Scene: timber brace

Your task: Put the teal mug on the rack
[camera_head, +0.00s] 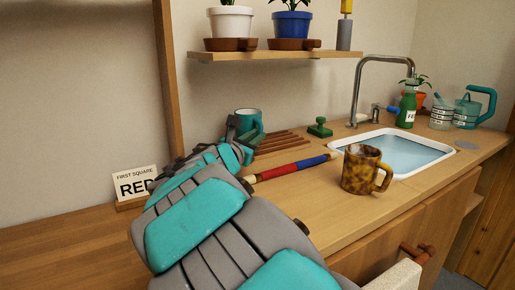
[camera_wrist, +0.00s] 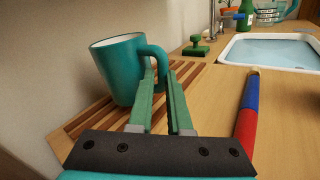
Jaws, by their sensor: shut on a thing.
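The teal mug (camera_wrist: 120,75) is upright, with its handle towards my gripper (camera_wrist: 160,78). My gripper is shut on the mug's handle. In the head view the mug (camera_head: 248,117) shows behind the end of my arm, partly hidden by my gripper (camera_head: 243,138). The rack (camera_head: 283,142) is a low set of brown wooden slats against the wall. In the wrist view the mug is over the rack (camera_wrist: 85,122); I cannot tell whether its base touches the slats.
A red and blue rod (camera_head: 290,169) lies in front of the rack. A brown mottled mug (camera_head: 361,170) stands near the sink (camera_head: 400,150). A green stamp-like object (camera_head: 320,128) sits behind.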

